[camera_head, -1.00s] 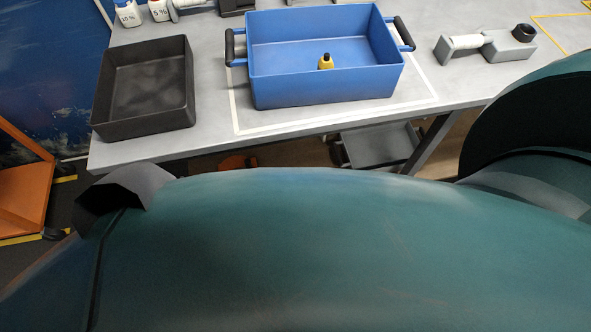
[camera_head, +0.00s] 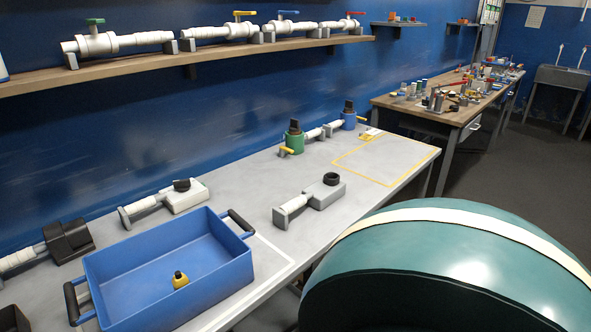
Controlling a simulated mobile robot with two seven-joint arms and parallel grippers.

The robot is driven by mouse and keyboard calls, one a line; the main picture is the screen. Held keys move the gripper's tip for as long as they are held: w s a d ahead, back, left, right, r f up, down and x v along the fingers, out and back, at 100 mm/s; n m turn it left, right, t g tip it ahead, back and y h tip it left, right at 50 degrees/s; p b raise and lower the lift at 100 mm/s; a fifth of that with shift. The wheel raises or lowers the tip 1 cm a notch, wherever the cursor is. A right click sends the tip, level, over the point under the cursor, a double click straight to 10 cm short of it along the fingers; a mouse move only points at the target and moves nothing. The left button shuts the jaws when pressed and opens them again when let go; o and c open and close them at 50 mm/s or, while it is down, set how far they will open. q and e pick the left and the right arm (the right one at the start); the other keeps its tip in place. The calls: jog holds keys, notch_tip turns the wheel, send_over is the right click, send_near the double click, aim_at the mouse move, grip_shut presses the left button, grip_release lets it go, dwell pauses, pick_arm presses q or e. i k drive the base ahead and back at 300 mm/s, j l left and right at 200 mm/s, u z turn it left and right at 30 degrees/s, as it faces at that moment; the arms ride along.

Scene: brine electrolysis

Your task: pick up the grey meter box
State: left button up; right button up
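A grey box with a black round part on top (camera_head: 327,191) lies on the grey bench, right of the blue crate, and joins a short white pipe piece on a grey foot. It looks like the grey meter box, but I cannot read any marking on it. A paler, whitish box with a black top (camera_head: 187,200) stands behind the crate with a similar pipe piece. Neither of my grippers shows in the head view. A large teal rounded part of my own body covers the lower right.
The blue crate (camera_head: 215,277) with black handles holds a small yellow bottle (camera_head: 180,280). A dark grey block (camera_head: 68,241) stands at the left. Green (camera_head: 294,140) and blue (camera_head: 349,117) units stand at the back. The yellow-outlined area (camera_head: 390,160) is mostly clear. A shelf (camera_head: 130,74) carries valved pipes.

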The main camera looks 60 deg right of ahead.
aim_at(323, 193)
jog(key=z, duration=2.05)
jog(key=i+l+u, duration=0.1)
jog(key=i+l, duration=0.35)
jog(key=l, duration=0.2)
jog(key=i+l+u, duration=0.15)
jog(key=l, duration=0.2)
